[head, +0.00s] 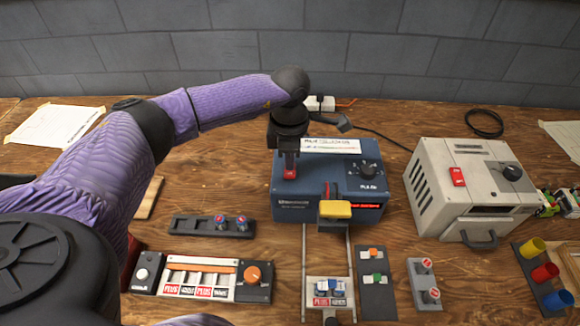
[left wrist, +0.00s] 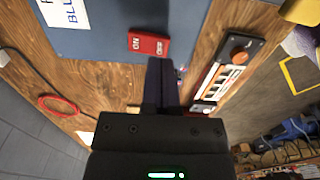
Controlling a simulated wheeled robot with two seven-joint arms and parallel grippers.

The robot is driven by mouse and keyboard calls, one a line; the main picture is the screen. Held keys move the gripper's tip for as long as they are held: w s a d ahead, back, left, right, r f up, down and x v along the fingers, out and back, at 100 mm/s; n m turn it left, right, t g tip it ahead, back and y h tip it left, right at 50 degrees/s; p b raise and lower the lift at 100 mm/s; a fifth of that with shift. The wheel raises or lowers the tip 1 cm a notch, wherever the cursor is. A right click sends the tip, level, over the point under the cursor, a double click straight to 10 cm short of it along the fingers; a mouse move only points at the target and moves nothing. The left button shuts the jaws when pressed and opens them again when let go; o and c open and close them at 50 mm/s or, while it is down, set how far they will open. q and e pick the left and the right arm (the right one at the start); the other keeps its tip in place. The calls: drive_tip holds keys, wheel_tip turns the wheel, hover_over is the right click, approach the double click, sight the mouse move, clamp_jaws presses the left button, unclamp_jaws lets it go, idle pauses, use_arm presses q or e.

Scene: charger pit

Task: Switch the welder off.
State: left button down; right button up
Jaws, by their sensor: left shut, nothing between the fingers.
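The left wrist view shows this red switch (left wrist: 148,44), lettered ON at one end and OFF at the other, on the blue top (left wrist: 115,40). Which end is pressed down I cannot tell. My left gripper (head: 290,152) points down over the switch, and its fingers (left wrist: 160,66) are shut and empty, close beside the OFF end. Whether they touch it I cannot tell. My right gripper is out of view.
A grey-white box (head: 480,200) with its own red switch stands at the right. Control panels (head: 215,276), small button blocks (head: 425,283) and coloured cups (head: 545,272) line the front. A white power strip (head: 320,103) and cable lie behind the blue box.

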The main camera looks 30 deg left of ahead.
sight(290, 174)
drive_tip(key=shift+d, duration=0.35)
use_arm(q)
drive_tip(key=shift+f, duration=0.3)
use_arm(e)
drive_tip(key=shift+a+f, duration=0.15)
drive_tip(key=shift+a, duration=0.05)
use_arm(q)
drive_tip(key=shift+f, duration=0.1)
drive_tip(key=shift+b, duration=0.3)
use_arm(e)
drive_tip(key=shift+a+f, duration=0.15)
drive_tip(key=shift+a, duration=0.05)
use_arm(q)
drive_tip(key=shift+f+b, duration=0.35)
drive_tip(key=shift+f, duration=0.2)
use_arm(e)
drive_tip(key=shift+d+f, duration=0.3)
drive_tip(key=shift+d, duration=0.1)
